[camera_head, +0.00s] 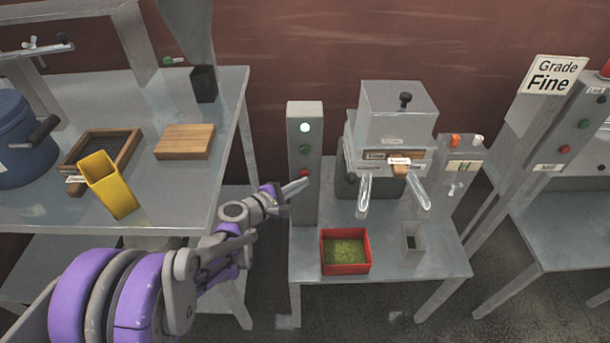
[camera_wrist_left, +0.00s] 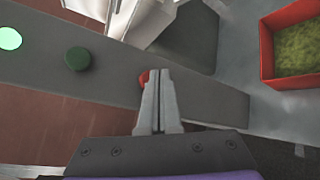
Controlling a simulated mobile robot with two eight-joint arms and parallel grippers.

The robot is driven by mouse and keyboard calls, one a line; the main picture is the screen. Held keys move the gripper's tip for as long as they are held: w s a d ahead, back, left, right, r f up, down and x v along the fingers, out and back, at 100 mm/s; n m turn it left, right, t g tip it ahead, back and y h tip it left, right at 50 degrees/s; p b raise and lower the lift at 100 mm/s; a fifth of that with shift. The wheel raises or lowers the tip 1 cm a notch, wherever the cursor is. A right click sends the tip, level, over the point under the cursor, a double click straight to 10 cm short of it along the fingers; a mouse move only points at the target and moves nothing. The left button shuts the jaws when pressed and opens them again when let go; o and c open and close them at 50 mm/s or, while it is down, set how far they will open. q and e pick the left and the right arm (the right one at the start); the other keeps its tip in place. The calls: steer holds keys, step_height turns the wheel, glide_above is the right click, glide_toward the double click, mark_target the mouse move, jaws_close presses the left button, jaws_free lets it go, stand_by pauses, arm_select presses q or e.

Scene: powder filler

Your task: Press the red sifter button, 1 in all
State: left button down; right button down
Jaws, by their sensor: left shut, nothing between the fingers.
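The grey control post (camera_head: 304,205) stands on the middle table and carries a lit white-green lamp (camera_head: 305,127), a green button (camera_head: 304,149) and a red button (camera_head: 304,173) from top to bottom. The sifter (camera_head: 397,115) is the grey machine to its right. My left gripper (camera_head: 303,184) is shut and empty, its fingertips at the post right by the red button. In the left wrist view the red button (camera_wrist_left: 143,77) is partly hidden behind the shut fingertips (camera_wrist_left: 158,72). I cannot tell whether they touch. My right gripper is not in view.
A red tray of green powder (camera_head: 346,268) and a small grey cup (camera_head: 412,240) stand on the middle table. A yellow container (camera_head: 108,185), wooden block (camera_head: 185,142) and blue pot (camera_head: 22,145) are on the left table. A "Grade Fine" sign (camera_head: 553,77) is at right.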

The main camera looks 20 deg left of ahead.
arm_select(q)
steer(key=shift+w+a, duration=0.15)
steer(key=shift+w, duration=0.25)
stand_by(0.8)
steer(key=shift+s, duration=0.1)
steer(key=shift+s+d, duration=0.25)
steer(key=shift+s, duration=0.5)
steer(key=shift+s+d, duration=0.25)
steer(key=shift+s, duration=0.55)
steer(key=shift+s+d, duration=0.2)
steer(key=shift+s, duration=0.6)
steer(key=shift+s+d, duration=0.25)
steer(key=shift+s, duration=0.55)
